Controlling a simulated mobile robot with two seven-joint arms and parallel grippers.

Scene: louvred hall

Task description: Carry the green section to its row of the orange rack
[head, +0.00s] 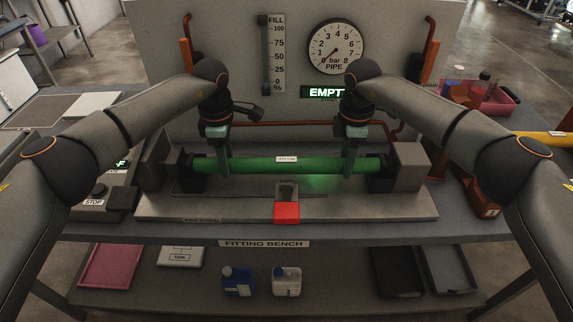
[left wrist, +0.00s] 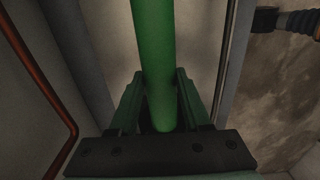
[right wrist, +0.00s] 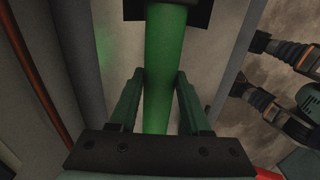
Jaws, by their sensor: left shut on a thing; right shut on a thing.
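The green section (head: 262,165) is a long green tube lying level across the fitting bench (head: 250,232), between two grey end blocks. My left gripper (head: 224,168) is shut on it near its left end, and my right gripper (head: 350,168) is shut on it near its right end. The tube also runs between the fingers in the left wrist view (left wrist: 153,60) and the right wrist view (right wrist: 165,60). I cannot tell whether it rests in the end blocks or is just clear of them.
Grey blocks (head: 409,166) and (head: 174,167) flank the tube. A red-ended latch (head: 287,212) stands in front of it. A back panel carries a pressure dial (head: 336,46) and a lit "EMPTY" sign (head: 325,92). A yellow tube (head: 545,139) and a pink crate (head: 492,100) are at right.

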